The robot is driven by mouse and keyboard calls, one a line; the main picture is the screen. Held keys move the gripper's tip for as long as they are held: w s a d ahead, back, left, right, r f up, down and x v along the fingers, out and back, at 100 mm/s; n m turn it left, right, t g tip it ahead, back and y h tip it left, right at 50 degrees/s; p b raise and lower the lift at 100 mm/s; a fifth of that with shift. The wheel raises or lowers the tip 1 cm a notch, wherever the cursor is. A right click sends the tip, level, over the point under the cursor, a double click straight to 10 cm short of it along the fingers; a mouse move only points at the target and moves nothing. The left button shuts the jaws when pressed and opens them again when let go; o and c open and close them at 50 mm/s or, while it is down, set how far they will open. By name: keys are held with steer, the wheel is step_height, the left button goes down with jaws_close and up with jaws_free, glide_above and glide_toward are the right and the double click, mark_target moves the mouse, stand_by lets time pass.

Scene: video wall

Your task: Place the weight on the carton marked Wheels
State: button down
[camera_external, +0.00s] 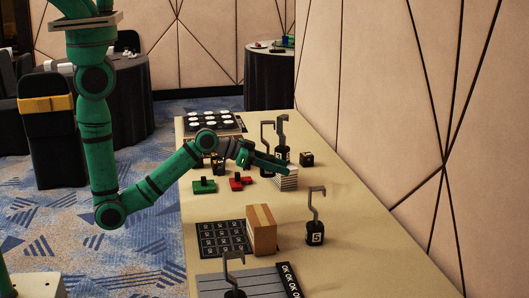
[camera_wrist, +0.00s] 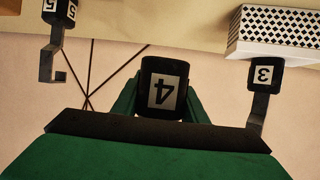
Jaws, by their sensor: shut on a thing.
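My gripper (camera_external: 280,163) is low over the middle of the table. In the wrist view its green fingers (camera_wrist: 160,100) are shut on a black weight marked 4 (camera_wrist: 164,84). I cannot tell for sure which hooked weight this is in the external view. A brown carton (camera_external: 262,232) stands nearer the camera on the table. A white patterned box (camera_external: 286,180) is just below my gripper, and it also shows in the wrist view (camera_wrist: 278,34). No mark reading Wheels is legible on either.
A hooked weight marked 5 (camera_external: 315,235) stands right of the brown carton. A weight marked 3 (camera_wrist: 264,74) is near the patterned box. A green piece (camera_external: 204,186), a red piece (camera_external: 240,182) and a dark grid tray (camera_external: 222,238) lie on the left. Bare tabletop (camera_external: 370,250) shows at the right.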

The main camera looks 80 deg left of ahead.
step_height(320, 180, up, 6)
steer(key=f+m+g+h, duration=0.1)
steer(key=m+g+h, duration=0.3)
steer(key=m+h, duration=0.4)
glide_above(271, 218)
steer(key=shift+a+f, duration=0.1)
steer(key=shift+f, duration=3.3)
steer(key=shift+f, duration=0.15)
steer(key=c, duration=1.1)
jaws_free()
steer(key=shift+f, duration=0.1)
